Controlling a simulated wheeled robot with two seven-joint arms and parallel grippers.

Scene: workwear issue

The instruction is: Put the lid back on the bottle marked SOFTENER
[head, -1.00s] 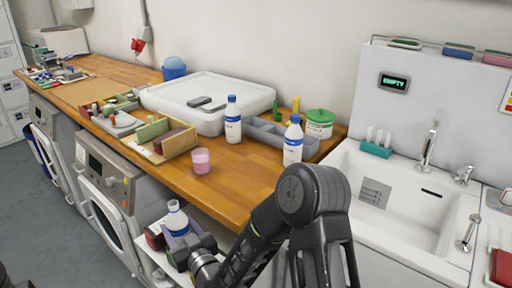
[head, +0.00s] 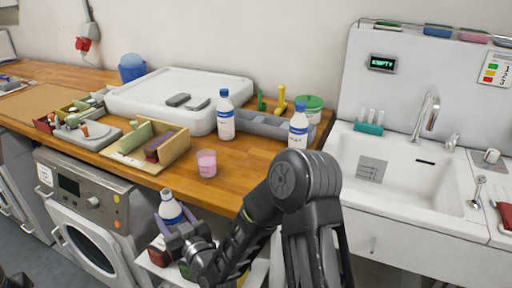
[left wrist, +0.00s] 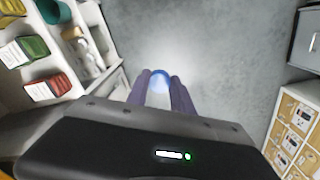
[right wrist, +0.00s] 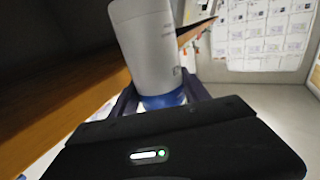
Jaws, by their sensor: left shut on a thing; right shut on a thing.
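My right gripper (head: 172,222) is shut on a white bottle (head: 170,204) with a blue band, held upright just off the worktop's front edge. No cap shows on its top. The bottle also fills the middle of the right wrist view (right wrist: 147,48); its marking cannot be read. In the left wrist view my left gripper (left wrist: 161,84) is shut on a small round blue lid (left wrist: 160,76), above the grey floor. Two other white bottles with blue caps, one left (head: 225,118) and one right (head: 298,128), stand on the worktop; their labels are too small to read.
A pink cup (head: 207,164) stands near the front edge of the wooden worktop (head: 235,178). A sink (head: 400,180) is at the right. Washing machines (head: 85,215) stand below.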

